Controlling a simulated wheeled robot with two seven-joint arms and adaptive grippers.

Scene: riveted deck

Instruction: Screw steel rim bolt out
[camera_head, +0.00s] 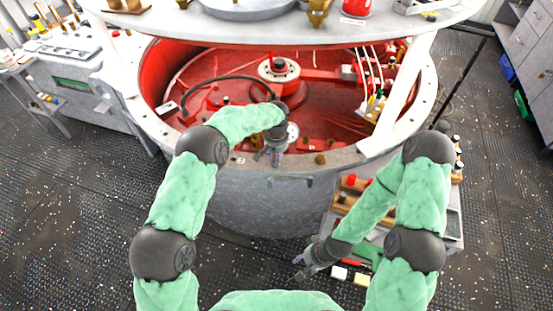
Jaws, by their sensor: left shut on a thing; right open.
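The steel rim bolt is mostly hidden under my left gripper (270,156), at the near rim (345,158) of the big round grey tub. My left gripper points down at this rim and is shut on the bolt. The bolt's head and thread are too small and covered to make out, and I cannot tell how far out it stands. My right gripper (302,271) is low at the front, open and empty, left of the tool cart (450,215) and apart from the tub.
The tub's red inside holds a round hub (278,74), a black hose (215,80) and pale cables. A round white top (300,32) on posts overhangs it. A grey machine (75,80) stands left. The cart carries blocks and small tools. Dark floor is clear at left.

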